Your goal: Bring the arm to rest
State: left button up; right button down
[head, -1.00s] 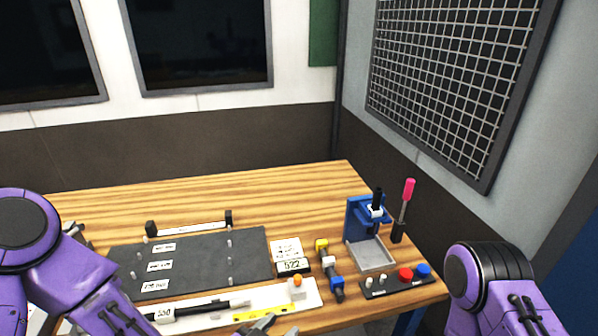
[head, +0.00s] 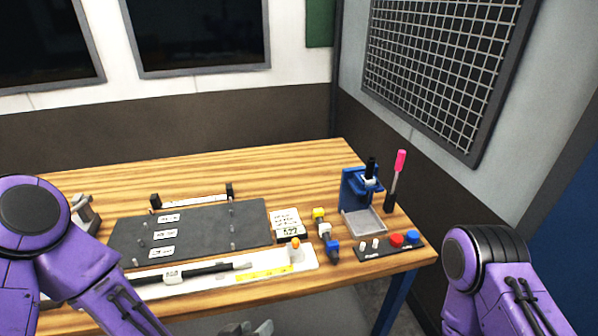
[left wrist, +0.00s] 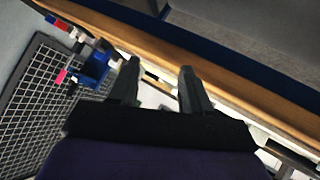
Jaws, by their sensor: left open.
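My left arm (head: 75,255) comes in from the left in the head view. The tips of my left gripper (head: 255,328) show at the bottom edge, in front of the bench's front edge. In the left wrist view the two dark fingers of the left gripper (left wrist: 158,78) are apart with nothing between them, and the bench edge (left wrist: 225,65) runs across beyond them. My right arm (head: 490,280) shows at the lower right in the head view; its gripper is out of view.
The wooden bench (head: 290,165) carries a dark mat (head: 190,235) with labels and pegs, a white board (head: 210,284) with a dark rod, a blue press (head: 355,190), a pink-handled tool (head: 399,165) and a button box (head: 385,250). The bench's back is clear.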

pick_arm(q)
jog(key=s+a+f+n+g+y+b, duration=0.3)
jog(key=s+a+f+b, duration=0.2)
jog(key=s+a+f, duration=0.4)
jog(key=s+a+f+n+g+y+b, duration=0.3)
jog(key=s+a+f, duration=0.6)
jog(key=f, duration=0.8)
jog(key=shift+a+g+y+b, duration=0.4)
jog(key=shift+a+y+b, duration=0.5)
jog(key=shift+a, duration=0.35)
